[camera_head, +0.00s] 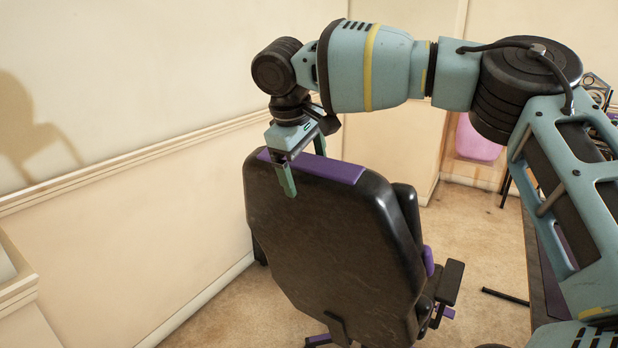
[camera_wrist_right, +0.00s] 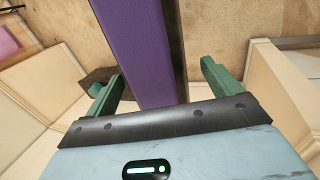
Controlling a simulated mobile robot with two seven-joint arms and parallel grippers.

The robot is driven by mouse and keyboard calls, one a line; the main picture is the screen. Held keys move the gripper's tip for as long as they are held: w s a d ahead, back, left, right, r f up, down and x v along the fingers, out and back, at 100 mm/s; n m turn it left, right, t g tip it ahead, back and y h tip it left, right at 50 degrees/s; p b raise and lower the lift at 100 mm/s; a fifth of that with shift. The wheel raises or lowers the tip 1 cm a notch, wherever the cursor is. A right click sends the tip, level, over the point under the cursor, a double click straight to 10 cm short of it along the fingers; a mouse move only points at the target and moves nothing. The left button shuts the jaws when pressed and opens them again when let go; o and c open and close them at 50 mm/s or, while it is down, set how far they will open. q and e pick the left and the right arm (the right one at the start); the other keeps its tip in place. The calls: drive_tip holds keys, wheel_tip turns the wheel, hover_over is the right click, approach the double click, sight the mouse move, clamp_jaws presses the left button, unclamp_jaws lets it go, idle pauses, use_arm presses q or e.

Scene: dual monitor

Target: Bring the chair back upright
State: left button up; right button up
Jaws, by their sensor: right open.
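The chair (camera_head: 325,235) is a black office chair with purple trim. In the head view its back faces me and stands close to upright with a slight lean. Its armrest (camera_head: 449,283) shows on the right; most of its base is below the picture. My right gripper (camera_head: 303,170) is at the top of the backrest, with its green fingers open on either side of the top edge. In the right wrist view the purple top band (camera_wrist_right: 140,50) of the backrest runs between the fingers, with gaps beside it. My left gripper is not in view.
A cream wall (camera_head: 120,190) with a moulding rail runs along the left. A pale ledge (camera_head: 15,285) juts in at the lower left. A desk edge (camera_head: 545,265) and a pink seat (camera_head: 477,140) are on the right. Carpet (camera_head: 485,235) is open right of the chair.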

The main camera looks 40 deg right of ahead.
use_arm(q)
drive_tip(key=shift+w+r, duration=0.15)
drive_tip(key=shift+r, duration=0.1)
use_arm(e)
drive_tip(key=shift+x, duration=1.8)
